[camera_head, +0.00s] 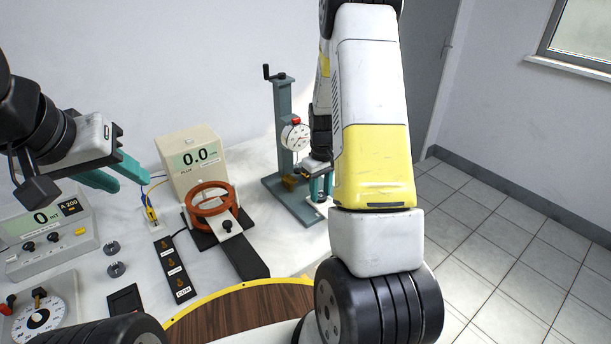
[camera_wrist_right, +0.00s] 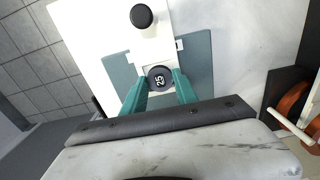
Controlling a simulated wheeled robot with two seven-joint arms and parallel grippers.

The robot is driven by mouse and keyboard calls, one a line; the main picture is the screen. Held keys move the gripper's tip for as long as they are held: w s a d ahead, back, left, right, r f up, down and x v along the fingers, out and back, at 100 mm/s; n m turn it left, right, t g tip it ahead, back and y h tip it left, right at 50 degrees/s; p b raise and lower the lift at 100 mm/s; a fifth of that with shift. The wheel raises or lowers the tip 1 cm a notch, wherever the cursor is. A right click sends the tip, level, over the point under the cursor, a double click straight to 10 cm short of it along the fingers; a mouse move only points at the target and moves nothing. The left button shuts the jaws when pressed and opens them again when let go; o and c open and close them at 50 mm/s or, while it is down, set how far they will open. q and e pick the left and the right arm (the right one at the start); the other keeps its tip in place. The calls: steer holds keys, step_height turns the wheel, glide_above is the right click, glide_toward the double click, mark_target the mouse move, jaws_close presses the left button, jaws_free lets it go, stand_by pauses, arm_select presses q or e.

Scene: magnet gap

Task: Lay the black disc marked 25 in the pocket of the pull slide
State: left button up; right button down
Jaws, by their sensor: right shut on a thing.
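The black disc marked 25 (camera_wrist_right: 159,77) sits between the teal fingertips of my right gripper (camera_wrist_right: 160,84), which is shut on it. The number faces the wrist camera. Right beneath and around it is a pale bracketed part (camera_wrist_right: 160,58) on a teal base (camera_wrist_right: 198,58), apparently the pull slide; I cannot tell whether the disc touches its pocket. In the head view my right gripper (camera_head: 320,187) is low at the teal stand (camera_head: 284,125), partly hidden by my arm. My left gripper (camera_head: 128,183) is open and empty above the table's left side.
An orange ring coil (camera_head: 211,199), a flux meter box (camera_head: 190,163), a labelled black strip (camera_head: 175,268) and two small dark discs (camera_head: 116,269) lie to the left.

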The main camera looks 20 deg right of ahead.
steer(key=shift+f, duration=0.15)
stand_by(0.6)
steer(key=c, duration=0.9)
jaws_free()
steer(key=shift+c, duration=0.3)
steer(key=c, duration=0.4)
steer(key=shift+c, duration=0.2)
steer(key=shift+r, duration=2.25)
